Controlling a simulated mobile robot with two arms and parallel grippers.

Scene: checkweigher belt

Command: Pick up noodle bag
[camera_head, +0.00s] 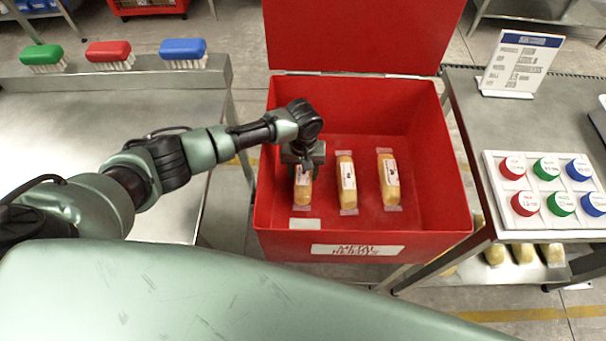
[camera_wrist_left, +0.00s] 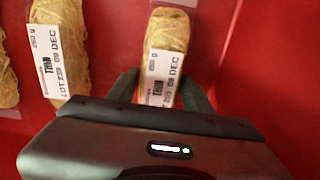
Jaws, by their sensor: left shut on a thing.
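Three noodle bags lie in a row in the open red box (camera_head: 436,215), each yellow with a white label. The left noodle bag (camera_head: 303,192) is under my left gripper (camera_head: 303,160), which is shut on it. The middle noodle bag (camera_head: 347,182) and the right noodle bag (camera_head: 389,180) lie apart from it. In the left wrist view the held noodle bag (camera_wrist_left: 167,35) sits between the two fingers of my left gripper (camera_wrist_left: 163,92). Another noodle bag (camera_wrist_left: 62,45) shows to its left, and a third is cut off at the edge. My right gripper is not in view.
The red lid stands open behind the box. A steel table (camera_head: 110,100) at left carries green, red and blue brushes (camera_head: 108,53). A table at right holds a sign (camera_head: 520,62) and a white panel of coloured discs (camera_head: 548,185). More noodle bags (camera_head: 522,253) lie on its lower shelf.

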